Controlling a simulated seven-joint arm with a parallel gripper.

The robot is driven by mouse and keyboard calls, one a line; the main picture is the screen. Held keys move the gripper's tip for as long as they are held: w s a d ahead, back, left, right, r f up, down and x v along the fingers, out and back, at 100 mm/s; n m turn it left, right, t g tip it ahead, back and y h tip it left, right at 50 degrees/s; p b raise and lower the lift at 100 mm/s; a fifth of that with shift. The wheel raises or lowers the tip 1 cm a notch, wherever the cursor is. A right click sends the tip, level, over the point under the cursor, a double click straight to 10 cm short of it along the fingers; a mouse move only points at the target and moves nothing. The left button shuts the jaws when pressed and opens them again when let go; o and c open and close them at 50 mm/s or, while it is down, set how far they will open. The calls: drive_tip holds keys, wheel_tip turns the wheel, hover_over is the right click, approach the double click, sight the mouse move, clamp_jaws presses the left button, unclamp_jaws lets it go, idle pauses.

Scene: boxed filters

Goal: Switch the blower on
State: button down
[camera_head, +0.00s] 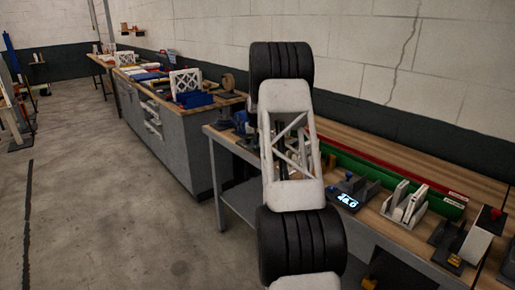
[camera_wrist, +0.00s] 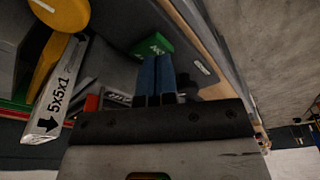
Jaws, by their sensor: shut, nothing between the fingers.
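My gripper (camera_wrist: 155,62) shows in the wrist view as two blue fingers, side by side and shut with nothing between them. In the head view my arm stands across the middle and the fingers cannot be made out. I cannot say for certain which object is the blower or where its switch is. In the wrist view a yellow rounded part (camera_wrist: 66,14) lies at the upper left, apart from the fingers. A green block with white lettering (camera_wrist: 152,45) is just beyond the fingertips. A pale boxed filter marked 5x5x1 (camera_wrist: 56,92) stands at the left.
In the head view a wooden workbench (camera_head: 362,228) holds a dark unit with a lit display (camera_head: 347,201), a rack of white panels (camera_head: 405,203), a long green tray (camera_head: 365,172) and a white box (camera_head: 478,243). A second bench (camera_head: 177,125) stands farther left. Floor (camera_head: 110,215) is clear.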

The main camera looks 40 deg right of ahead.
drive_tip(key=shift+f, duration=0.9)
idle(0.8)
drive_tip(key=shift+r, duration=3.55)
